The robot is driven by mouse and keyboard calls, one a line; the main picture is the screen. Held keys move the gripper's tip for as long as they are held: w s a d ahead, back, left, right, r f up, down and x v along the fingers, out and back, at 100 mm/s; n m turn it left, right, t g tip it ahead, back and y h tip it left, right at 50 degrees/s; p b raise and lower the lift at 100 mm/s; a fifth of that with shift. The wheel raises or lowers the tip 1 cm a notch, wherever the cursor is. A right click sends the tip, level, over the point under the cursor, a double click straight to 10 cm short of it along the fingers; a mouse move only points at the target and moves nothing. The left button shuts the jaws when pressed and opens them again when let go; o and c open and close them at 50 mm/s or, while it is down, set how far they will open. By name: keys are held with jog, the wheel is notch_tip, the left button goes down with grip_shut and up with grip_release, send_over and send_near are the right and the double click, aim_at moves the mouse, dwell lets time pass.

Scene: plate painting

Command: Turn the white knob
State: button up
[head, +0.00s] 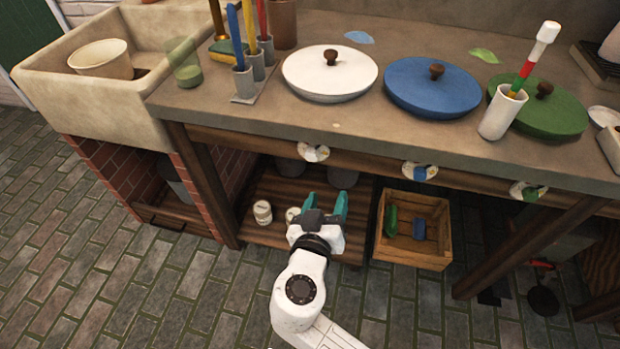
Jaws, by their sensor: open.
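The white knob (313,152) is on the front edge of the counter, below the white lidded plate (330,76). A knob with a blue centre (420,171) and one with a green centre (529,190) are on the same edge further right. My gripper (326,203), with teal fingers, is open and empty. It appears below the white knob and apart from it, with its fingers pointing towards the counter. The white knob is not covered by my gripper.
A blue lid (432,88) and a green lid (548,113) lie on the counter (240,120). A wooden crate (385,249) stands below, right of my gripper. A table leg (207,185) stands left. The brick floor in front looks clear.

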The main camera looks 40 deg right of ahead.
aim_at(311, 159)
jog(key=w+a+t+b, duration=0.1)
jog(key=w+a+t, duration=0.2)
jog(key=a, duration=0.1)
jog(key=shift+n+h, duration=0.3)
jog(key=x, duration=1)
jog(key=shift+d+r, duration=0.25)
jog(key=shift+r, duration=0.05)
jog(key=shift+c, duration=0.2)
jog(key=c, duration=1)
